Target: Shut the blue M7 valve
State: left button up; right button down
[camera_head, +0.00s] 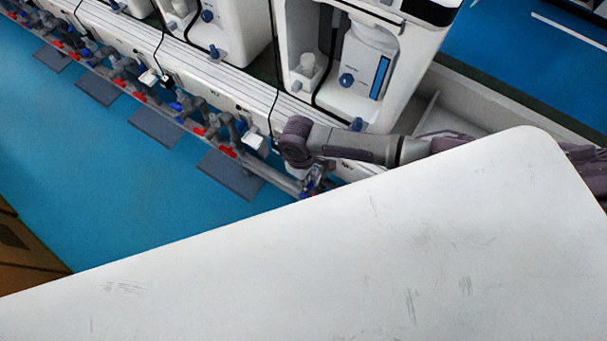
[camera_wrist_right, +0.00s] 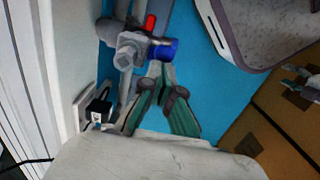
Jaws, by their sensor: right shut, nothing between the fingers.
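A blue valve handle (camera_wrist_right: 164,49) sits on a grey pipe fitting (camera_wrist_right: 130,48) in the right wrist view, with a red handle (camera_wrist_right: 150,23) just above it. No M7 label is readable. My right gripper (camera_wrist_right: 159,69) has green fingers that come together just below the blue handle. They are shut with nothing between them. The tips are close to the handle; I cannot tell whether they touch it. In the head view my right arm (camera_head: 355,146) reaches in from the right and bends down to a blue part (camera_head: 313,180) at the pipe line, partly hidden. My left gripper is not in view.
A row of pipes with red (camera_head: 138,96) and blue valves runs along the white bench's (camera_head: 205,85) front edge. White toilet test units (camera_head: 365,60) stand behind. Dark mats (camera_head: 157,127) lie on the blue floor (camera_head: 90,190). A brown box (camera_wrist_right: 270,115) is at right in the wrist view.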

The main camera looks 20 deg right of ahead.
aim_at(310, 185)
jog(key=shift+s+r, duration=0.1)
jog(key=shift+s+d+r+t+y+p, duration=0.25)
jog(key=shift+t+y+p, duration=0.35)
jog(key=shift+p, duration=0.6)
jog(key=shift+s+d+f+t+y+p, duration=0.1)
jog(key=shift+s+d+t+y+p, duration=0.25)
jog(key=shift+t+p, duration=0.3)
jog(key=shift+s+d+f+t+y, duration=0.1)
jog(key=shift+s+f+t+y, duration=0.15)
jog(key=shift+t+y, duration=0.4)
jog(key=t+y, duration=0.1)
jog(key=t, duration=0.1)
jog(key=shift+s+d+f+t+y, duration=0.15)
jog(key=shift+s+d+t+y, duration=0.15)
jog(key=shift+s+d+y, duration=0.1)
jog(key=shift+s+p, duration=0.15)
jog(key=shift+p, duration=0.2)
jog(key=shift+s+d+f, duration=0.2)
jog(key=shift+f, duration=0.15)
jog(key=shift+w+a+f, duration=0.2)
jog(key=shift+a, duration=0.1)
jog(key=shift+a, duration=0.1)
